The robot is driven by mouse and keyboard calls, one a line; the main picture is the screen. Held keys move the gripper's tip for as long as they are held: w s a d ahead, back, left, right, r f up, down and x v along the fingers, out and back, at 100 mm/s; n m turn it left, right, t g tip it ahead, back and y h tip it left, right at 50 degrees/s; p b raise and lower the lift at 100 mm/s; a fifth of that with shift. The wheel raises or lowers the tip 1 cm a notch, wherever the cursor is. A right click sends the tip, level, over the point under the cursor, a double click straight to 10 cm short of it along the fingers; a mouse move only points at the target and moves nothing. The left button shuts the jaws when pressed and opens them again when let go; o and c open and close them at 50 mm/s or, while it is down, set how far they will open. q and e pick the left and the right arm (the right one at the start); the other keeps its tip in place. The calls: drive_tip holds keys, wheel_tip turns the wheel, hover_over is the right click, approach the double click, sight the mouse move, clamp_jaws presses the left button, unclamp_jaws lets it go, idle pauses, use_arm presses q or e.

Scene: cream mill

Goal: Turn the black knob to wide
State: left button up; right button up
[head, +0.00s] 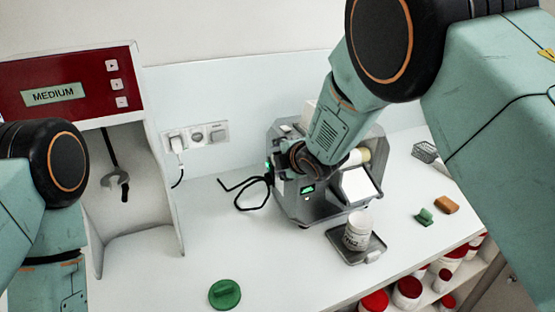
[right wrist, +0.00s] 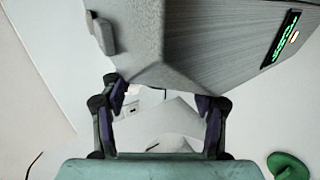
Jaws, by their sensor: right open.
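The grey mill (head: 290,207) stands on the white counter, with a small lit green display on its front. My right arm reaches down over it in the head view, and the fingers are hidden there. In the right wrist view my right gripper (right wrist: 163,98) is open, its two fingers apart below the mill's grey metal housing (right wrist: 205,45), with nothing between them. A small grey rounded part (right wrist: 100,33) sticks out at the housing's left edge. I cannot make out a black knob in either view. My left arm is at the left edge, its gripper out of frame.
A red panel (head: 70,82) at the left reads MEDIUM. A white jar (head: 358,231) stands on a grey tray (head: 371,257) before the mill. A green lid (head: 225,294), a green piece (head: 424,217) and a brown block (head: 446,204) lie on the counter. Red-lidded jars fill the shelf below.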

drive_tip(key=v, duration=0.5)
drive_tip(key=shift+s+r, duration=0.15)
drive_tip(key=shift+s, duration=0.05)
drive_tip(key=shift+w, duration=0.1)
